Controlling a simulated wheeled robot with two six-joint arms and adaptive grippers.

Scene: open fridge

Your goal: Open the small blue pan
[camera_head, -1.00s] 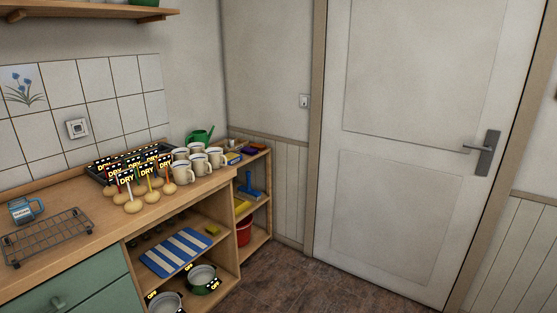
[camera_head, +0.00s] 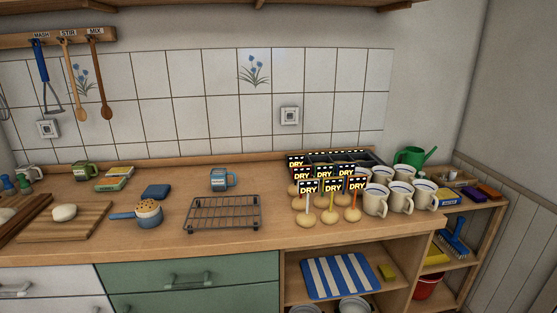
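A small blue pan (camera_head: 149,217) stands on the wooden counter, left of the wire rack. Its blue handle points left, and a tan, speckled round top shows at its opening; I cannot tell if that is a lid or the contents. Neither of my grippers is in view.
A wire rack (camera_head: 222,214) lies right of the pan, with a blue mug (camera_head: 222,180) behind it. A cutting board (camera_head: 62,222) with a pale lump (camera_head: 64,212) is to the left. Mugs (camera_head: 375,199) and several DRY-labelled items (camera_head: 331,214) crowd the right. Green drawers (camera_head: 190,283) are below.

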